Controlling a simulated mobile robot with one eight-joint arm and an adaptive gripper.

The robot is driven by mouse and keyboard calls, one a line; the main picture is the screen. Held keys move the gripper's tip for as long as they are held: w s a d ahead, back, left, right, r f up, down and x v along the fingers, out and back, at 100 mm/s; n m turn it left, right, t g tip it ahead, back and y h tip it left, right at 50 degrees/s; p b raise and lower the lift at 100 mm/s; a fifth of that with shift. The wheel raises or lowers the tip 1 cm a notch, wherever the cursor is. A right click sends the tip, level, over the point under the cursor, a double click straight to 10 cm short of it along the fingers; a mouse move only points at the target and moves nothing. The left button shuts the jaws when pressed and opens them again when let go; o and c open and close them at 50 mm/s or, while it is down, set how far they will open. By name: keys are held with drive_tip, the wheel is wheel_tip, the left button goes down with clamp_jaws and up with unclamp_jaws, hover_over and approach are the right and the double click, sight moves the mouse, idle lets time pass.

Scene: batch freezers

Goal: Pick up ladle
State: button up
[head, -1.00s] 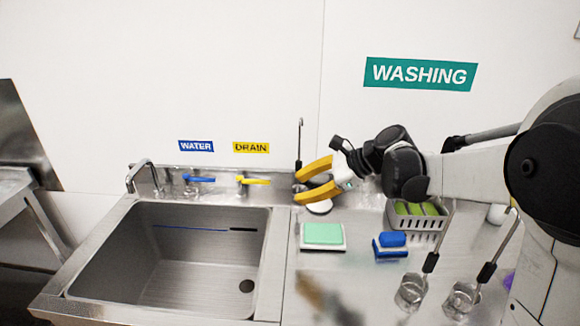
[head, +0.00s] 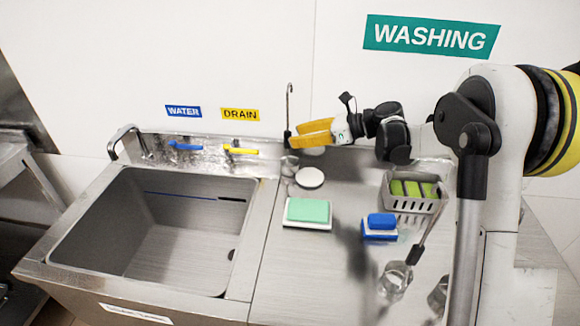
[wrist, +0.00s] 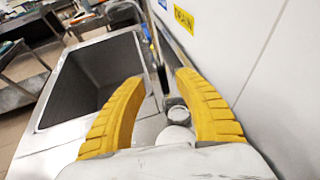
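A thin upright utensil that looks like the ladle (head: 289,105) stands at the back of the counter, with a hooked top and a dark handle. Its lower end is in or behind a small metal cup (head: 289,165). My gripper (head: 297,136) is beside its dark section in the head view. In the wrist view my gripper (wrist: 158,80) is open, with its two yellow fingers apart. The dark handle (wrist: 160,72) shows between and beyond the fingertips. I cannot tell whether either finger touches it. The ladle's bowl is hidden.
A sink (head: 150,235) lies left, with blue (head: 185,146) and yellow (head: 240,150) taps behind it. The wall is close behind.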

sight(288, 148)
drive_tip(key=b+x, duration=0.1)
drive_tip(key=x, duration=0.3)
drive_tip(key=shift+w+d+f, duration=0.1)
drive_tip(key=shift+w+f, duration=0.05)
drive_tip(key=shift+w, duration=0.05)
clamp_jaws()
